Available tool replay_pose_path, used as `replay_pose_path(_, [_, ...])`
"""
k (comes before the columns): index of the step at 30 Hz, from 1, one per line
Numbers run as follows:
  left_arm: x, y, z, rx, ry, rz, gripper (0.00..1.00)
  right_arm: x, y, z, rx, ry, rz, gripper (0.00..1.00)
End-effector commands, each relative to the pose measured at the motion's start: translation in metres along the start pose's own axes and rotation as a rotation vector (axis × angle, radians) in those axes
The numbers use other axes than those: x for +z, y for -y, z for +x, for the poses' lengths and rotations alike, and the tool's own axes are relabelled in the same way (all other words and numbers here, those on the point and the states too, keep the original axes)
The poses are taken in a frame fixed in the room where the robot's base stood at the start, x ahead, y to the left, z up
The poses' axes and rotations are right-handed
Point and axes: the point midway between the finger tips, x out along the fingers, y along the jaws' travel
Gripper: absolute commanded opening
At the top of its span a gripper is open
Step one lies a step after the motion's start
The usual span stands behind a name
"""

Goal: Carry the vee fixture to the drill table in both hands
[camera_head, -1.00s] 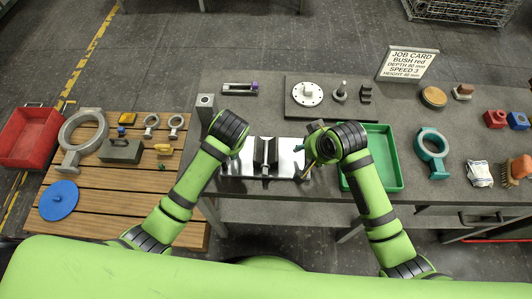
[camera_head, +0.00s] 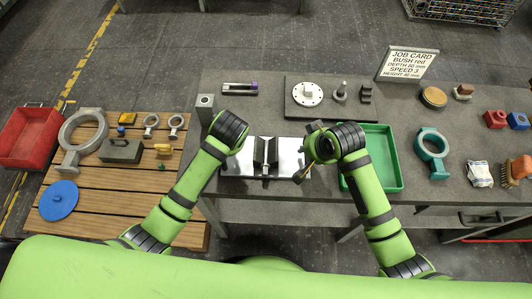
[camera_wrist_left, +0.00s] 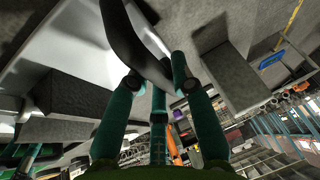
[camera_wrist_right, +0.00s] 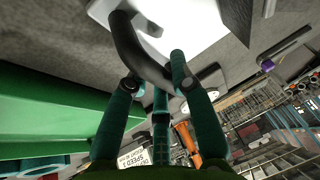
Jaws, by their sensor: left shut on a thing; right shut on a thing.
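The vee fixture is a bright metal plate (camera_head: 286,157) with a dark vee block (camera_head: 265,152) in its middle. It lies at the front of the grey bench, between my arms. My left gripper (camera_wrist_left: 158,82) is shut on the fixture's dark curved left handle (camera_wrist_left: 124,38). My right gripper (camera_wrist_right: 158,82) is shut on the matching right handle (camera_wrist_right: 126,40). In the head view my wrists hide most of both grippers. I cannot tell whether the plate is clear of the bench. I cannot tell for certain which thing is the drill table.
A dark plate (camera_head: 297,113) with a white drilled disc (camera_head: 307,94) lies behind the fixture. A green tray (camera_head: 396,165) is close to its right. A square grey post (camera_head: 205,103) stands at back left. The job card (camera_head: 408,63) stands at back right.

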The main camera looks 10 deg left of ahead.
Motion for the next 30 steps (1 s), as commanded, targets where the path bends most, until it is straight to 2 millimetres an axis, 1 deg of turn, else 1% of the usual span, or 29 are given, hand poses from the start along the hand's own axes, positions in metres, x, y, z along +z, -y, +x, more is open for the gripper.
replay_pose_path(1, [-0.004, 0.001, -0.004, 0.000, -0.008, -0.003, 0.00, -0.004, 0.002, -0.004, -0.005, -0.008, -0.003, 0.00])
replay_pose_path(8, [-0.009, 0.004, -0.015, -0.001, -0.008, -0.003, 0.00, -0.008, 0.005, -0.016, -0.005, -0.008, -0.003, 0.00])
replay_pose_path(19, [-0.020, 0.010, -0.042, -0.001, -0.008, -0.003, 0.00, -0.019, 0.011, -0.042, -0.005, -0.007, -0.003, 0.00])
replay_pose_path(24, [-0.022, 0.011, -0.047, -0.001, -0.008, -0.003, 0.00, -0.021, 0.012, -0.048, -0.005, -0.007, -0.003, 0.00])
replay_pose_path(30, [-0.022, 0.011, -0.047, -0.001, -0.008, -0.004, 0.00, -0.021, 0.012, -0.047, -0.005, -0.007, -0.003, 0.00])
